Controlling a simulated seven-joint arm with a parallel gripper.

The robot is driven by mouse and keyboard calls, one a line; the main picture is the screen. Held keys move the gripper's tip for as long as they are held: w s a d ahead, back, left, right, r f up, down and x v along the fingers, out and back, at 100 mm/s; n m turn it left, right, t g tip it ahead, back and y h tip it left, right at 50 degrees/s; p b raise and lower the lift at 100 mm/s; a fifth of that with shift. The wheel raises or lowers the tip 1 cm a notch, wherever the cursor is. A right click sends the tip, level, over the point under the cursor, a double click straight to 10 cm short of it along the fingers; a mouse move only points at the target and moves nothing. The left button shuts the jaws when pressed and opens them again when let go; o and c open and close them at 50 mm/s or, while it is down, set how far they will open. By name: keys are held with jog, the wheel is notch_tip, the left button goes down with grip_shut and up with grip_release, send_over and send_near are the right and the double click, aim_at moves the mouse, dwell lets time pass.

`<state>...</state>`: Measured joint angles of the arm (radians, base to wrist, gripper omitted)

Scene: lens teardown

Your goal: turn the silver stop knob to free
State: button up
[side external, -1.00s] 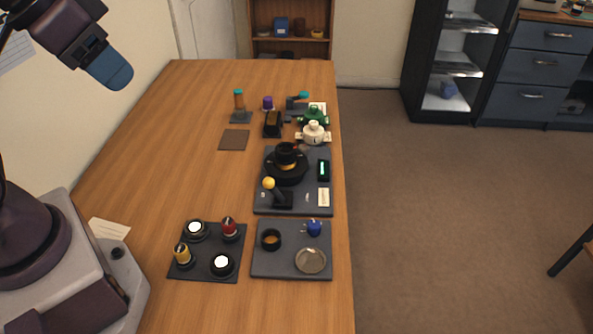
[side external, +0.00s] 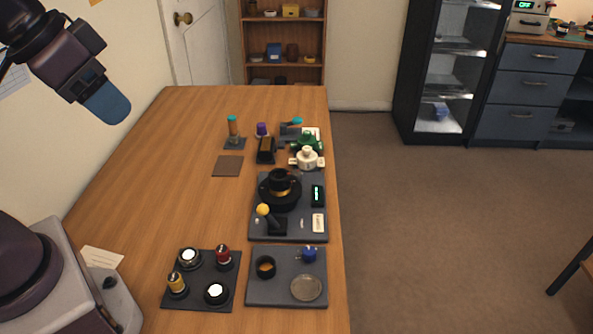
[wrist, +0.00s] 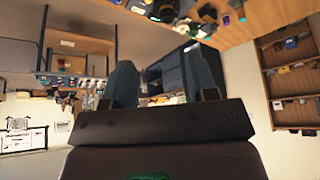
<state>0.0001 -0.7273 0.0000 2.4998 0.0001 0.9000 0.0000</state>
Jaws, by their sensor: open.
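A dark board (side external: 257,235) near the table's right edge carries a black lens assembly (side external: 280,190) with a gold ring, a lever with a yellow ball (side external: 263,210), a small display with green digits (side external: 318,193) and a white label plate (side external: 318,223). I cannot pick out a silver stop knob for certain; parts on this board are too small. My gripper (side external: 107,103) is high at the upper left in the side view, far from the board. In the wrist view my gripper (wrist: 162,82) is open, with nothing between its two blue-grey fingers.
A tray with several round parts (side external: 206,272) and a tray with a ring and a dish (side external: 285,292) lie in front. Behind the board stand a white pot-like part (side external: 307,158), a green part (side external: 309,141) and an orange-brown post (side external: 233,126). The table's left side (side external: 150,180) is mostly clear.

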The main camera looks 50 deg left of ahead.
notch_tip(320, 180, down, 2)
jog(key=w+g, duration=0.2)
jog(key=n+g, duration=0.3)
jog(key=n, duration=0.3)
send_over(297, 172)
jog(key=shift+f, duration=9.3)
notch_tip(297, 172, down, 12)
jog(key=shift+s+f, duration=0.1)
jog(key=shift+c, duration=0.3)
